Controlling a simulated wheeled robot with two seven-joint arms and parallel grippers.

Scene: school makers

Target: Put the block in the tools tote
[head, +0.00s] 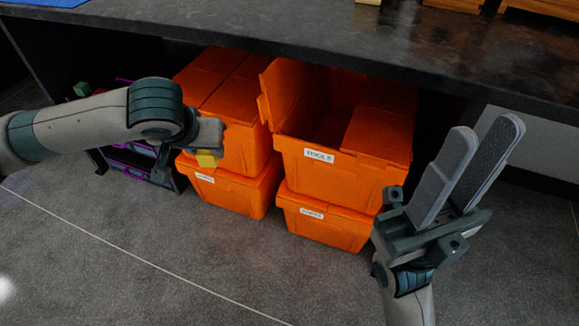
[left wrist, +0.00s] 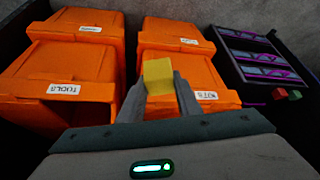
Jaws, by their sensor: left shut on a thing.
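The yellow block (head: 207,159) is held between the fingertips of my left gripper (head: 209,148). It also shows between the fingers in the left wrist view (left wrist: 158,74). The block is in front of the left stack of totes, left of the orange tools tote (head: 290,147). That tote is the upper one of the right stack, with a TOOLS label. One lid flap stands up on its left and the other lies flat on the right, with a dark opening between. The tools tote is at left in the left wrist view (left wrist: 25,87). My right gripper (head: 482,135) is open and empty.
A dark countertop (head: 300,38) overhangs the totes. A closed orange tote (head: 232,110) stands left of the tools tote, with lower totes (head: 330,230) beneath both. A purple-trimmed drawer unit (left wrist: 262,55) stands beside the left stack. The grey floor (head: 200,260) in front is clear.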

